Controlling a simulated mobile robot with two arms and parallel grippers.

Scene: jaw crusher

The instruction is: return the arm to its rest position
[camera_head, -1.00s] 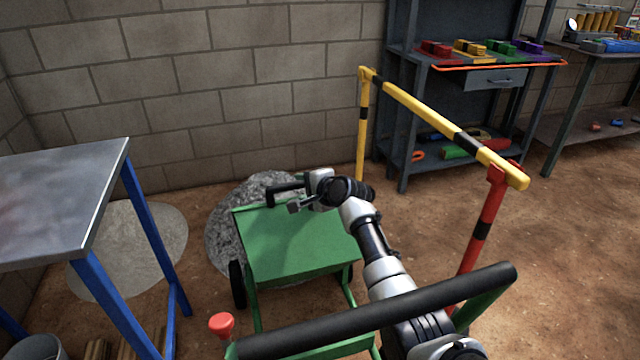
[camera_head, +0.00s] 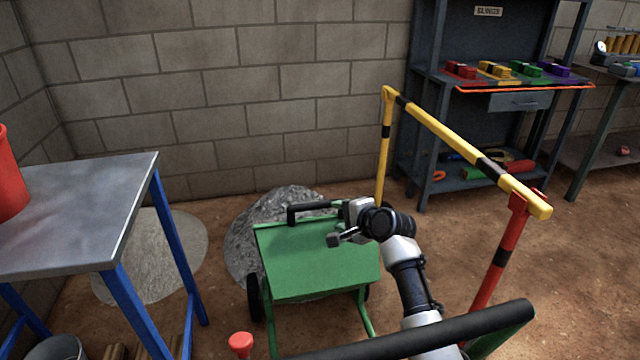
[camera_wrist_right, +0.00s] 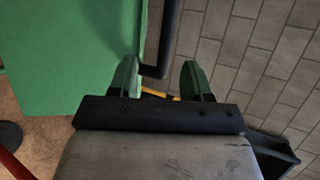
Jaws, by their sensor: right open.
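My right arm reaches up from the bottom of the head view over the right side of a green cart (camera_head: 315,268). Its gripper (camera_head: 356,211) is at the cart's far edge, at the right end of a black bar handle (camera_head: 312,208). In the right wrist view the two fingers of the gripper (camera_wrist_right: 158,80) are apart with nothing held. The black handle (camera_wrist_right: 168,35) passes beyond them, close to the left finger; whether they touch I cannot tell. My left gripper is in neither view.
A yellow-black barrier (camera_head: 445,128) on a red post (camera_head: 500,250) stands just right. A metal table (camera_head: 80,205) stands left, a grey heap (camera_head: 245,235) behind the cart, then a block wall (camera_head: 290,100).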

